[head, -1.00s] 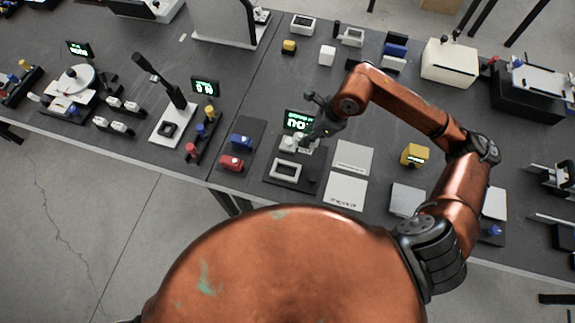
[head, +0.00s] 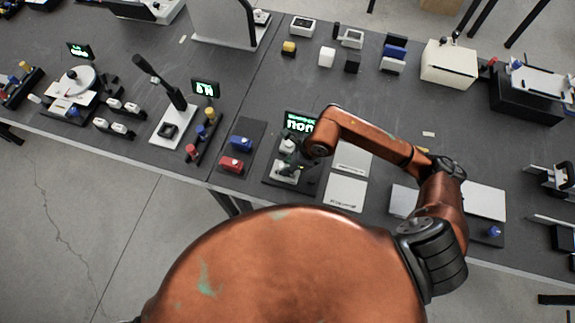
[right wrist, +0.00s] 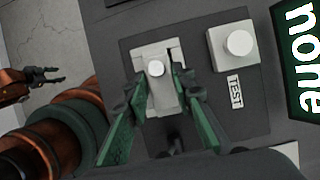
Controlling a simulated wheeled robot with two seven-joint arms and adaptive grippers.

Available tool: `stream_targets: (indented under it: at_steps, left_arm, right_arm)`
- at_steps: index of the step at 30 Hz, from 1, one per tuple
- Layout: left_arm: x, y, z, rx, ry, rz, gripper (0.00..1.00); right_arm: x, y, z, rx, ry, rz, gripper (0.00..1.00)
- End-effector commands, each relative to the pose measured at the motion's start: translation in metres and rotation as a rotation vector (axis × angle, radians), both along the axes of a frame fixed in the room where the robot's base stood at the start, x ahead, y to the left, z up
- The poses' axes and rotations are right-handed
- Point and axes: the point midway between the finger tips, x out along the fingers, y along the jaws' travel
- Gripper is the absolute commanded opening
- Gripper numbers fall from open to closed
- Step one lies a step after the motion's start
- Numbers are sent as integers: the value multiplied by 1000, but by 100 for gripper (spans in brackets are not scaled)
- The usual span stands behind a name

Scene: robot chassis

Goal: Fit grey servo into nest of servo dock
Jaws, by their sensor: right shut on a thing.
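The servo dock (head: 273,178) is a dark plate with a light nest (right wrist: 147,105), a TEST button (right wrist: 238,44) and a screen reading "none" (right wrist: 302,60). My right gripper (right wrist: 154,84), with green fingers, is shut on the grey servo (right wrist: 156,88), which has a round white knob on top. The servo is at the nest, with the nest's light rim around it. I cannot tell whether it is fully seated. In the head view my right forearm partly covers the screen. My left gripper (right wrist: 45,76) shows at the left edge of the right wrist view, empty, fingers apart.
A lever press (head: 172,127) stands farther left. The table's front edge runs close below the dock.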

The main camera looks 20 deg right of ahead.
Motion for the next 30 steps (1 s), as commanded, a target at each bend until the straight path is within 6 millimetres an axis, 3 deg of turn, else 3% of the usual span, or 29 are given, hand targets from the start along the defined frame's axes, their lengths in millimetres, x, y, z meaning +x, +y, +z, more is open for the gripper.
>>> stream_targets:
  at_steps: [2,3,10,22,30]
  left_arm:
    - [0,0,0,0,0,0,40]
    - [0,0,0,0,0,0,40]
    - [-1,0,0,0,1,0,40]
    - [-2,0,0,0,2,1,40]
    - [-1,0,3,0,2,1,40]
  right_arm:
    - [0,-1,0,-2,-1,1,0]
    - [0,-1,0,-2,0,0,23]
    - [0,-1,0,-2,0,0,39]
    - [-1,-3,8,-3,-1,0,40]
    - [-11,-20,54,-4,-4,1,40]
